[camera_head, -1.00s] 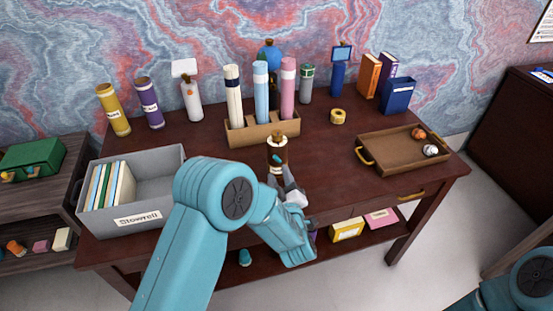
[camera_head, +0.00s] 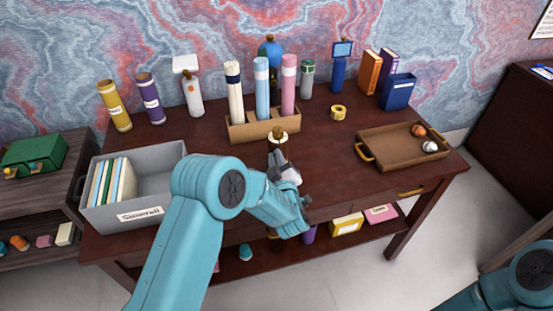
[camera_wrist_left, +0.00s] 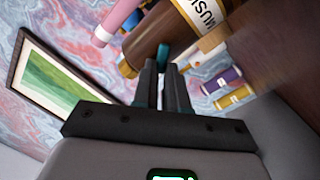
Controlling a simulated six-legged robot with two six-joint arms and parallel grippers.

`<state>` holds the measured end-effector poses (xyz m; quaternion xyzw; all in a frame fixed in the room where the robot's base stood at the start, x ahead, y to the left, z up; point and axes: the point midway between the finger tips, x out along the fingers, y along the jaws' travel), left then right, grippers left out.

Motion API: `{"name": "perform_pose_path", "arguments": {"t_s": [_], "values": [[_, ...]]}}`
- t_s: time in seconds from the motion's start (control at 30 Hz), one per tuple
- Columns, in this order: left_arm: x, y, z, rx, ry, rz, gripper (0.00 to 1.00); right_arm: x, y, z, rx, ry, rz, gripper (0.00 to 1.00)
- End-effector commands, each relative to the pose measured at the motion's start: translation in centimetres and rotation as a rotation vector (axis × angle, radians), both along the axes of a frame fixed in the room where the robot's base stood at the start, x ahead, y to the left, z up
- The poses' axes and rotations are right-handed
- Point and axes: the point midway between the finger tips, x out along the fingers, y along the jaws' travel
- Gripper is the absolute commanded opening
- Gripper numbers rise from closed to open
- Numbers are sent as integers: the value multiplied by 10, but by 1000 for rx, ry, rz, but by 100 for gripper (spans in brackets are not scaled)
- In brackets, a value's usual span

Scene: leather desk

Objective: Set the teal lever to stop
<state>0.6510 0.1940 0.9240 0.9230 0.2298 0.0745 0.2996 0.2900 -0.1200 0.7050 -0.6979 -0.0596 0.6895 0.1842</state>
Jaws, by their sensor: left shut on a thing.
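The teal lever (camera_wrist_left: 162,56) shows in the left wrist view between the tips of my left gripper (camera_wrist_left: 163,68), against a brown body (camera_wrist_left: 150,38). In the head view my left gripper (camera_head: 275,160) covers the lever and most of that fixture. Only its cream top with a gold knob (camera_head: 277,137) shows above the fingers. My left gripper is shut on the lever. The lever's marks and exact setting are hidden. My right gripper is outside the views; only part of my right arm shows at the lower right.
Behind the fixture stands a brown holder (camera_head: 252,132) with several tall tubes. A grey bin (camera_head: 163,187) of books is on the left. A tan tray (camera_head: 375,153) with two balls is on the right. The desk (camera_head: 328,170) is clear between fixture and tray.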

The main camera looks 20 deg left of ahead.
Motion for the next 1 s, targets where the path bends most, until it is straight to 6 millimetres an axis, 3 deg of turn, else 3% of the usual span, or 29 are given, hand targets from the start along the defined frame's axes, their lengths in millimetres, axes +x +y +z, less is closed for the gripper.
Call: {"name": "perform_pose_path", "arguments": {"t_s": [0.27,0.6,1.0], "values": [[1,-1,-1,62,33,0,0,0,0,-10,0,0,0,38],[4,-7,1,278,146,0,0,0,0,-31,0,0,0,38],[7,-13,5,498,263,0,0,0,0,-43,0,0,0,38]]}}
